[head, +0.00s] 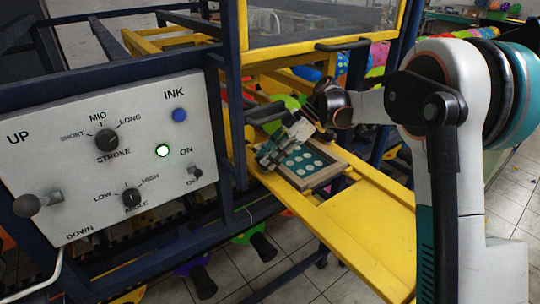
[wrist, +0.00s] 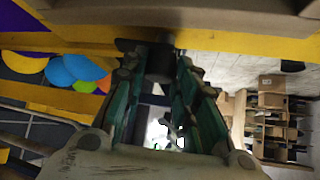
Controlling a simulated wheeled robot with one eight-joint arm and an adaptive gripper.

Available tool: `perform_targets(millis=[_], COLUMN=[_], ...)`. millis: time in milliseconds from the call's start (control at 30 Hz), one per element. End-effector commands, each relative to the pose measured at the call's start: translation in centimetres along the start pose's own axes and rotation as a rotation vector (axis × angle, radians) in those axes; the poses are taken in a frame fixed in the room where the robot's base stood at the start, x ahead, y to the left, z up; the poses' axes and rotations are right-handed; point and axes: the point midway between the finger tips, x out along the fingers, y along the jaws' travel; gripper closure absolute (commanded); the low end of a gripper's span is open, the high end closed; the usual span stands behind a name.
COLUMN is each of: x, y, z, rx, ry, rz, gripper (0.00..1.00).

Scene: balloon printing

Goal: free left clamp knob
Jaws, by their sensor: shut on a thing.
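My gripper (head: 266,156) reaches down to the left side of the framed print screen (head: 325,177), which has a teal face with pale ovals and sits on the yellow machine bed. In the wrist view the two green-lined fingers (wrist: 160,75) are closed around a dark round knob (wrist: 160,62), which appears to be the left clamp knob. The knob sits between the fingertips, in front of a yellow beam. In the head view the gripper hides the knob. How far the knob is turned cannot be told.
A control panel (head: 107,205) with dials and a lit green lamp stands at left. Blue posts and yellow rails of the machine surround the gripper. In the wrist view, coloured balloons (wrist: 62,70) lie at left and a shelf with boxes (wrist: 275,120) at right.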

Motion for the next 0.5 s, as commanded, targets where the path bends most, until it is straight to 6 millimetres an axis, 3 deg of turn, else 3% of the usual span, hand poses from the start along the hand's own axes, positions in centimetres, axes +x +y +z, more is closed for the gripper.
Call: perform_targets(millis=[33,100,500], x=[0.0,0.0,-0.33], y=[0.0,-0.01,0.01], z=[0.07,0.06,0.03], rx=[0.001,0.001,0.001], ry=[-0.002,-0.001,-0.001], rz=[0.0,0.0,0.001], gripper=[0.68,0.52,0.52])
